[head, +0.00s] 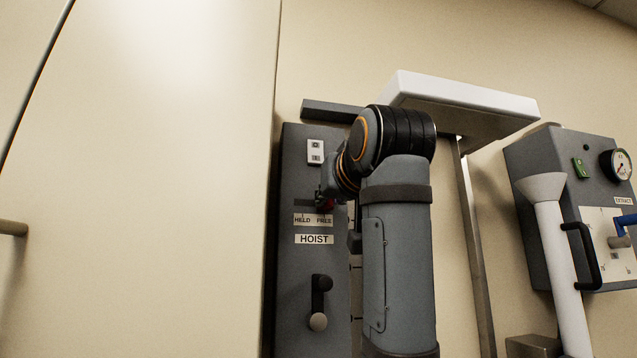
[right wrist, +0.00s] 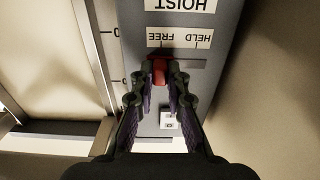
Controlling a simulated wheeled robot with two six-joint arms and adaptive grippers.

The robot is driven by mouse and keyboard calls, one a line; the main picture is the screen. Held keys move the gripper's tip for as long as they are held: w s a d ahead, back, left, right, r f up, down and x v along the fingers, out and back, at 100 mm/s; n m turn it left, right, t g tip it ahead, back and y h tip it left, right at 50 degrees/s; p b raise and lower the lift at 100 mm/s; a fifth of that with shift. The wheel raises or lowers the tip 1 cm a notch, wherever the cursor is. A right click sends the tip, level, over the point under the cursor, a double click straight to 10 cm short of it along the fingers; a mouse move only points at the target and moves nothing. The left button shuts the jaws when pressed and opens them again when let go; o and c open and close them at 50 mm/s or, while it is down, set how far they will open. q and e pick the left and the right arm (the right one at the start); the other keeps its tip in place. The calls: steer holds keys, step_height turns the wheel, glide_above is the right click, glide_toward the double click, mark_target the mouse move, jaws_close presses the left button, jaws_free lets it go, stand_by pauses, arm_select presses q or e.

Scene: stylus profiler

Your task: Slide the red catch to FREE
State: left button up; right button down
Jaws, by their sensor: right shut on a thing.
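The red catch (right wrist: 159,70) sits in a slot on the grey HOIST panel (right wrist: 222,50). The right wrist view shows the panel upside down. The catch stands in line with the word FREE on the HELD/FREE label (right wrist: 180,39), away from HELD. In the head view a small part of the red catch (head: 328,205) shows just above FREE on the label (head: 313,219). My right gripper (right wrist: 165,77) is shut on the catch, one finger on each side; in the head view the gripper (head: 325,199) is partly hidden by its own wrist. My left gripper is not in view.
A knobbed crank (head: 320,303) is below the HOIST sign (head: 314,239). A small white switch plate (head: 315,151) is above the catch. At right are the EXTRACT box (head: 545,160) with a gauge and a white funnel tube (head: 558,260). A big pale panel fills the left.

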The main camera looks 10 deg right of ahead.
steer(key=shift+r, duration=0.1)
steer(key=c, duration=1.6)
jaws_free()
steer(key=shift+d, duration=0.1)
steer(key=shift+o, duration=1.4)
steer(key=shift+d, duration=0.1)
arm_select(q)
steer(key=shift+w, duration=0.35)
arm_select(e)
steer(key=s, duration=0.7)
steer(key=shift+s, duration=0.25)
steer(key=shift+w, duration=0.1)
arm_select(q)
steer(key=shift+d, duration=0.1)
